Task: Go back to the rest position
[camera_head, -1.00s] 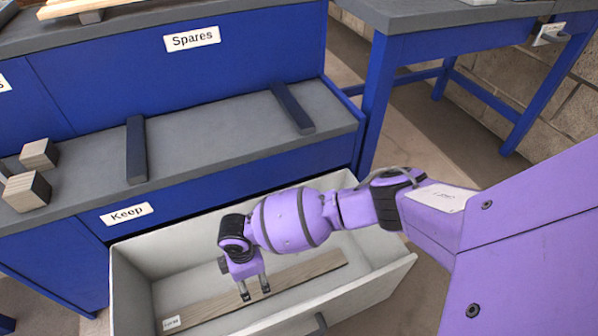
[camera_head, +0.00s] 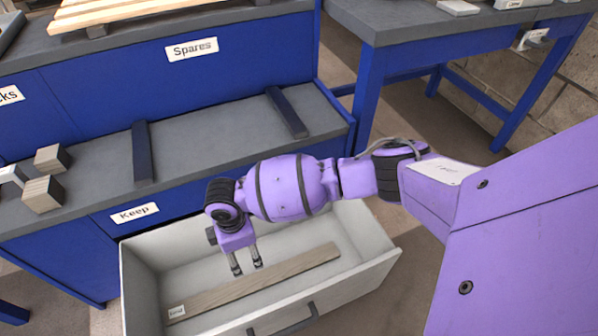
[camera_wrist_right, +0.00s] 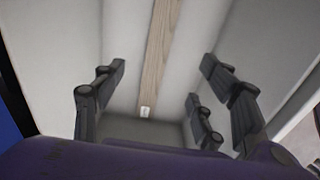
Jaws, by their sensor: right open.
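My right gripper (camera_head: 246,270) is open and empty, hanging fingers-down over the open drawer (camera_head: 137,290). A wooden slat (camera_head: 260,284) with a small white label at its near-left end lies flat in the drawer. In the right wrist view the open fingers (camera_wrist_right: 158,85) stand apart on both sides of the slat (camera_wrist_right: 158,50), with nothing between them. In the head view the fingertips appear just behind the slat; the exact height above it cannot be told. My left gripper is not in view.
The drawer sticks out under the "Keep" label (camera_head: 135,213). Two wood blocks (camera_head: 42,193) and dark bars (camera_head: 143,152) sit on the grey ledge (camera_head: 205,142). A wooden pallet (camera_head: 150,12) lies on the upper top above the "Spares" label (camera_head: 191,49). A blue table (camera_head: 440,45) stands at the right.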

